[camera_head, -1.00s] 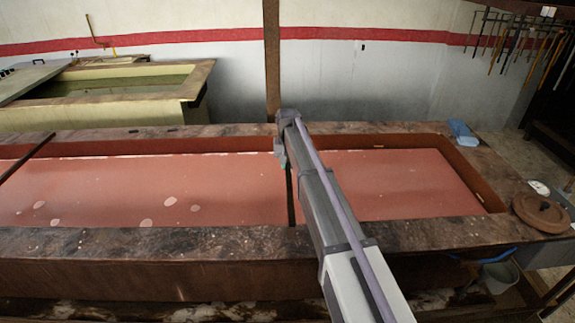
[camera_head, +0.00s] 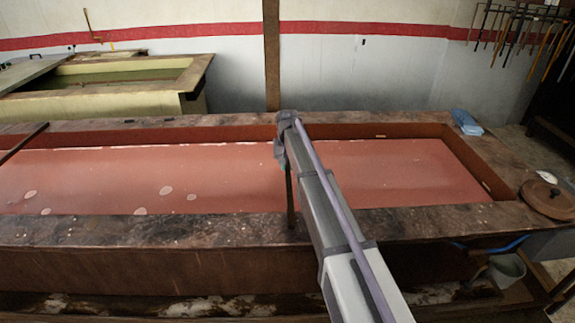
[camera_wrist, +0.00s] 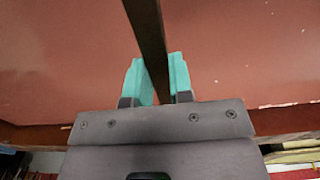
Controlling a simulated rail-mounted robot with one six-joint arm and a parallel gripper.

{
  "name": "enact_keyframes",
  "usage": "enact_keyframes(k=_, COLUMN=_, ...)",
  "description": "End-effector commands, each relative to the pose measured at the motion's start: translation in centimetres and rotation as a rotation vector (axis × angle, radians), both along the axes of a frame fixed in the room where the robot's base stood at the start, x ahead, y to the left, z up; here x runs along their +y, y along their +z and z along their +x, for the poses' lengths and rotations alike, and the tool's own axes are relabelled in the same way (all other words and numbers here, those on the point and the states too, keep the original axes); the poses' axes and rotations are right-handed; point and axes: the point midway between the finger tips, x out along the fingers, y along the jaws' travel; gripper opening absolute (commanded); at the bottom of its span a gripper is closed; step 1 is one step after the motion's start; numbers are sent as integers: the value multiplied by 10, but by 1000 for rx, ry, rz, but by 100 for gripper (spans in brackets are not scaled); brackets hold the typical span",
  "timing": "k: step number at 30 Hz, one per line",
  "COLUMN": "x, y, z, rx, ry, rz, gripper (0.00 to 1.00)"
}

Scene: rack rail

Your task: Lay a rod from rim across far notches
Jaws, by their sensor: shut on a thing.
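The dark rod (camera_head: 290,198) is held by my gripper (camera_head: 280,152) over the tank's red liquid. It points across the tank, and its near end overlaps the near rim (camera_head: 150,229); I cannot tell whether it touches. My arm hides much of it. In the wrist view the teal fingers of my gripper (camera_wrist: 158,82) are shut on the rod (camera_wrist: 147,30), one on each side. Another dark rod (camera_head: 24,141) slants at the far left, partly out of frame. Small dark marks show on the far rim (camera_head: 215,125); I cannot clearly make out the notches.
A blue item (camera_head: 466,122) lies on the far right corner of the rim. A round brown lid (camera_head: 548,199) sits at the near right corner. A white bucket (camera_head: 506,269) stands below. A paler tank (camera_head: 90,108) and a brown post (camera_head: 271,60) stand behind.

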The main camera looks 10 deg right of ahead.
Motion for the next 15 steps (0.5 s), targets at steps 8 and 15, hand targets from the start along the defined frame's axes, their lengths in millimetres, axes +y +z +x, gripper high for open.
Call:
enact_keyframes(k=8, x=0, y=-1, z=-1, rx=0, ry=0, rz=0, gripper=0)
enact_keyframes(k=15, x=0, y=-1, z=-1, rx=0, ry=0, rz=0, gripper=24)
